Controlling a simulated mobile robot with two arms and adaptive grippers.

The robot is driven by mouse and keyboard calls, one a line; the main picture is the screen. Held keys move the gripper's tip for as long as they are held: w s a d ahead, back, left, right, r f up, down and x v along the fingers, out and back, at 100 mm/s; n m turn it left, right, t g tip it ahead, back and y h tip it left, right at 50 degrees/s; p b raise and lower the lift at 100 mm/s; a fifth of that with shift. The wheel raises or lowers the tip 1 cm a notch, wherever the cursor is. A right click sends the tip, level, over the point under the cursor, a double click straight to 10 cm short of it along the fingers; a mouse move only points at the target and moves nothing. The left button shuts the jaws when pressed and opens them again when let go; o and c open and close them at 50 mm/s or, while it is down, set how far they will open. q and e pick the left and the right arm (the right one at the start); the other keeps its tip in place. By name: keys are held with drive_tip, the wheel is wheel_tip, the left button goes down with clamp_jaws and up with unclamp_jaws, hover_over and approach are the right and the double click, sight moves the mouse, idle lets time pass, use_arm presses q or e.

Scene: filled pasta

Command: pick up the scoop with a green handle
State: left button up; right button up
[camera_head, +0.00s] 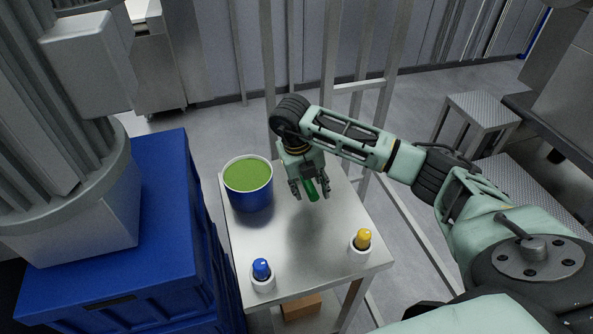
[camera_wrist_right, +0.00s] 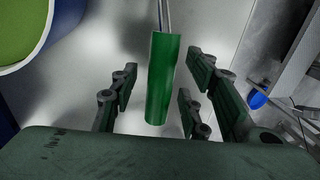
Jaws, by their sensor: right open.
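The scoop's green handle (camera_head: 311,191) shows in the head view below my right gripper (camera_head: 309,190), over the metal table. In the right wrist view the green handle (camera_wrist_right: 162,80) stands between the spread fingers of my right gripper (camera_wrist_right: 165,95), with a thin metal shaft leading away from its far end. The gripper is open, with gaps visible on both sides of the handle. The scoop's bowl is hidden or out of frame. My left gripper is not in view.
A blue bucket of green filling (camera_head: 249,181) stands left of the gripper. A blue-capped bottle (camera_head: 262,275) and a yellow-capped bottle (camera_head: 361,244) stand near the table's front. Blue crates (camera_head: 160,270) stand at left. The metal table (camera_head: 310,265) is clear between the bottles.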

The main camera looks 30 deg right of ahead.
clamp_jaws()
idle(0.4)
